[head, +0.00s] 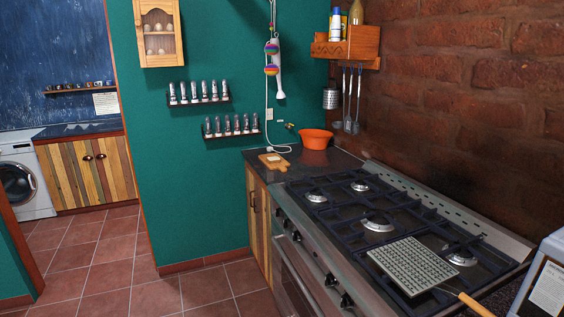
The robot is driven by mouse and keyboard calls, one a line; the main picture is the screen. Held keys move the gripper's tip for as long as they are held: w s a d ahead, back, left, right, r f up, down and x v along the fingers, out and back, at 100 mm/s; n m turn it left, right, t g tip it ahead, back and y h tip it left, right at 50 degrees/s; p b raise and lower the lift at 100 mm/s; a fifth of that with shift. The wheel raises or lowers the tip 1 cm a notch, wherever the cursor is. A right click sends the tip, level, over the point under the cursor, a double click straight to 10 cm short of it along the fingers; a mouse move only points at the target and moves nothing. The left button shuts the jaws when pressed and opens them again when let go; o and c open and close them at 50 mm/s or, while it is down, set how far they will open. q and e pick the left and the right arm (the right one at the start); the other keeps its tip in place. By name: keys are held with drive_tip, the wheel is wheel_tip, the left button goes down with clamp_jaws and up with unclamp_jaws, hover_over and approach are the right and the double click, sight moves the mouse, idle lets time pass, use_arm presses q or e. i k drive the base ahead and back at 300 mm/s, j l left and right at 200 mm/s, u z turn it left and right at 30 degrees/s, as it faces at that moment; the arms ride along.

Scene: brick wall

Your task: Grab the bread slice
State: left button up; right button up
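A small wooden cutting board (280,165) lies on the dark counter (310,171) beyond the stove. A small pale piece (271,157) lies on the board. It may be the bread slice, but it is too small to tell. No other thing that looks like bread is in view. Neither of my grippers shows in the head view.
An orange bowl (315,139) stands right of the board near the wall. A white cord hangs down the green wall behind the board. A gas stove (349,222) fills the right side, with a flat perforated grill (412,264) on it. The tiled floor (120,266) is clear at left.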

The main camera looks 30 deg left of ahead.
sight(276, 159)
drive_tip(key=i+j+z, duration=0.1)
drive_tip(key=j, duration=0.25)
drive_tip(key=i+j+z, duration=0.1)
drive_tip(key=i+j, duration=0.2)
drive_tip(key=i+j+z, duration=0.1)
drive_tip(key=j, duration=0.3)
drive_tip(key=i, duration=0.05)
